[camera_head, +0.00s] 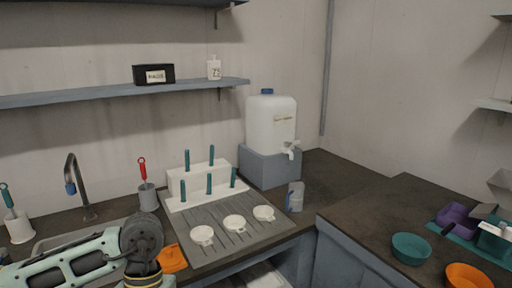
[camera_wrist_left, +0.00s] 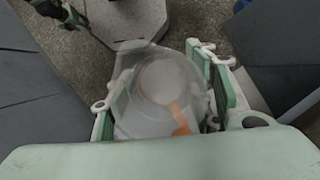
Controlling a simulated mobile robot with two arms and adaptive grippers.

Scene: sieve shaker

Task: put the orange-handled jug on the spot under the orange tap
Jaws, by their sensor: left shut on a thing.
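The orange-handled jug (camera_wrist_left: 160,75) is clear, and I look down on its round form in the left wrist view. Its orange handle (camera_wrist_left: 181,119) shows on the lower right. My left gripper (camera_wrist_left: 165,95) is shut on the jug, with a pale green finger on either side. My right gripper is not in view.
A clear jug with a blue handle (camera_head: 295,196) stands on the dark counter near the tank. A grey mat (camera_head: 215,248) bears several white funnel-like pieces, beside a white peg rack (camera_head: 199,185). Bowls sit on the right counter.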

